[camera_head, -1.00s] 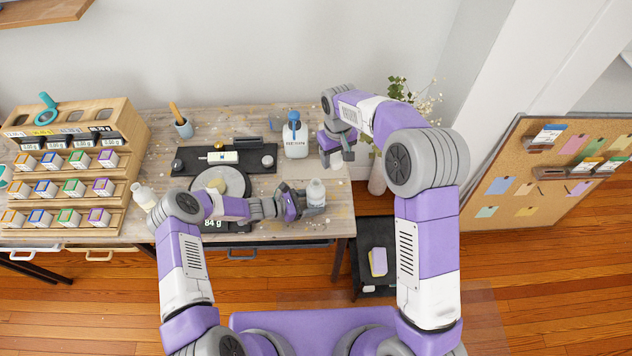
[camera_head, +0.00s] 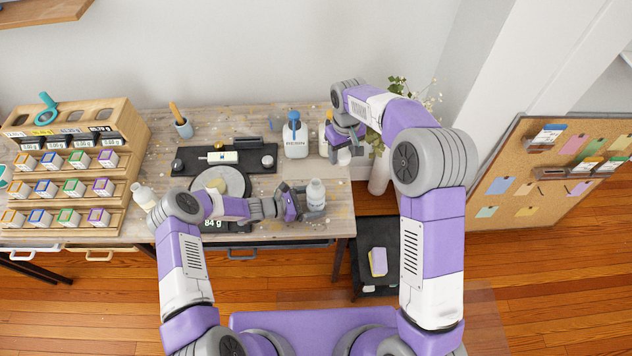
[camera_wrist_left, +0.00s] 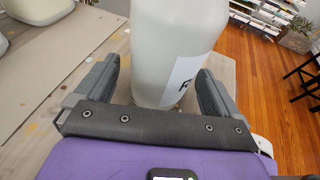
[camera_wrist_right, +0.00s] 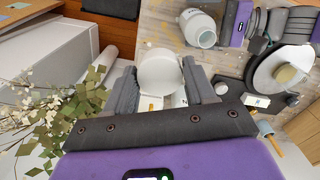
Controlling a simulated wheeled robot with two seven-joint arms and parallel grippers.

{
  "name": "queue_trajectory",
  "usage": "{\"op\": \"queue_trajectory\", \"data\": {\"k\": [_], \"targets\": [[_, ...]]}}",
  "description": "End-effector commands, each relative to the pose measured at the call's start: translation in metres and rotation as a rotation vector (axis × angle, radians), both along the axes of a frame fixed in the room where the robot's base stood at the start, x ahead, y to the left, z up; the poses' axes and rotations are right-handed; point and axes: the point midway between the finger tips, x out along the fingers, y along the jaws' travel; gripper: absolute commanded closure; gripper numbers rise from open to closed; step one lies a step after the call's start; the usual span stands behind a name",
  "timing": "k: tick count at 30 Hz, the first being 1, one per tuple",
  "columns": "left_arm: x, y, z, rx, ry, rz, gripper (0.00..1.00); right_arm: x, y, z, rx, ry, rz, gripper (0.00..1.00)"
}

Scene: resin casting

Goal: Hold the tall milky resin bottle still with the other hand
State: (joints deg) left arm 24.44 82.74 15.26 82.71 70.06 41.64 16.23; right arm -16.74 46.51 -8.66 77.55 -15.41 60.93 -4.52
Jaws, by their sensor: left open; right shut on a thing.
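The tall milky resin bottle (camera_head: 316,195) stands upright at the table's front right. In the left wrist view its pale body (camera_wrist_left: 175,45) is between my left gripper's (camera_wrist_left: 165,90) fingers, with part of a black letter on its label. That gripper (camera_head: 298,204) is open around the bottle; I cannot tell whether a finger touches it. My right gripper (camera_head: 345,143) is up at the table's back right, shut on a white round cap-like piece (camera_wrist_right: 160,73). The right wrist view also shows the bottle's open mouth (camera_wrist_right: 206,39).
A white bottle with a blue top (camera_head: 295,138) stands at the back, and another bottle (camera_head: 325,130) is partly hidden behind my right gripper. The scale (camera_head: 222,183) lies left of the milky bottle. A flower vase (camera_head: 379,178) is off the table's right end.

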Motion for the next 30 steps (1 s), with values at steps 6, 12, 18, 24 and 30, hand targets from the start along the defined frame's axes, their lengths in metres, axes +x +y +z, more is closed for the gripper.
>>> {"op": "queue_trajectory", "data": {"k": [6, 12, 18, 24, 30], "targets": [[-0.002, 0.011, 0.003, 0.001, -0.001, 0.003, 0.04, 0.000, 0.000, 0.000, 0.000, 0.000, 0.000, 0.82], [-0.013, 0.046, 0.015, 0.001, -0.001, 0.004, 0.04, 0.000, 0.000, 0.000, 0.000, 0.000, 0.000, 0.82], [-0.025, 0.084, 0.027, 0.002, -0.001, 0.003, 0.04, 0.000, 0.000, 0.000, 0.000, 0.000, 0.000, 0.82], [-0.032, 0.105, 0.034, 0.001, -0.001, 0.001, 0.04, 0.000, 0.000, 0.000, 0.000, 0.000, 0.000, 0.82], [-0.034, 0.110, 0.036, -0.001, 0.001, 0.000, 0.04, 0.000, 0.000, 0.000, 0.000, 0.000, 0.000, 0.82]]}}
